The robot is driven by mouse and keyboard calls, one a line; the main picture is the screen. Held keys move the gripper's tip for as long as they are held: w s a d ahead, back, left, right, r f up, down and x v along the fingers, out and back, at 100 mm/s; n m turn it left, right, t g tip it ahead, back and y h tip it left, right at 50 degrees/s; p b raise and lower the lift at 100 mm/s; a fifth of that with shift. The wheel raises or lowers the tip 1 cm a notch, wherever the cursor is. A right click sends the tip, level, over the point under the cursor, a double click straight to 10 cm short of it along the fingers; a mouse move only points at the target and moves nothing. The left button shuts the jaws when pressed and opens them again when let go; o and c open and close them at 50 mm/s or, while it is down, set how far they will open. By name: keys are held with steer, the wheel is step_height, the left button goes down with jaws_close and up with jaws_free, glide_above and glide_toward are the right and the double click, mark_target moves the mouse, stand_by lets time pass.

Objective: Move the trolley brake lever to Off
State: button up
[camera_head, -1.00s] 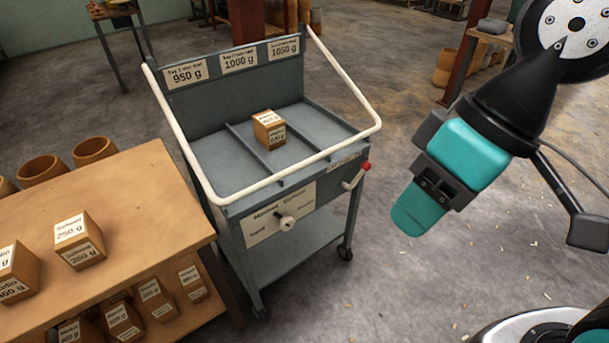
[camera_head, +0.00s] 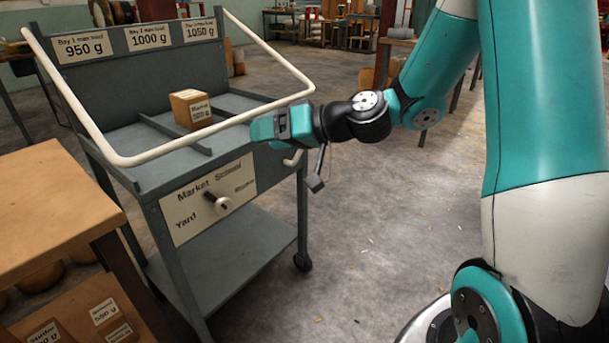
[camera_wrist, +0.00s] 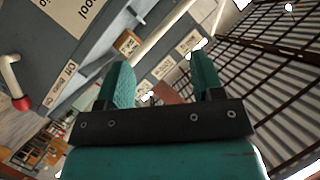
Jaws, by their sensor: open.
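The trolley (camera_head: 150,190) is grey with a white tubular rail. Its brake lever (camera_head: 293,158) is a white bent handle at the right end of the front panel; my arm hides its upper part in the head view. In the wrist view the lever (camera_wrist: 11,75) is at the left edge, with its red knob (camera_wrist: 22,103). My gripper (camera_head: 262,127) is open and empty, in front of the trolley's right front corner. In the wrist view its fingers (camera_wrist: 163,82) are spread, apart from the lever.
A wooden table (camera_head: 45,205) is at left.

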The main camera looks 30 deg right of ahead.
steer(key=w+d+f+m+t+h+b, duration=0.2)
steer(key=d+f+m+t+h+b, duration=0.25)
steer(key=d+f, duration=0.5)
steer(key=w+d+f+m+t+h+b, duration=0.2)
steer(key=d+f+m+t+h+b, duration=0.25)
steer(key=d, duration=0.75)
steer(key=shift+g, duration=0.8)
steer(key=w+p, duration=0.5)
steer(key=p, duration=0.1)
steer(key=w+f+p, duration=0.1)
steer(key=w+p, duration=0.5)
steer(key=p, duration=0.1)
steer(key=w+a+p, duration=0.1)
steer(key=w+p, duration=0.4)
steer(key=p, duration=0.2)
steer(key=shift+w+f, duration=0.2)
steer(key=shift+f, duration=0.2)
steer(key=shift+w, duration=0.55)
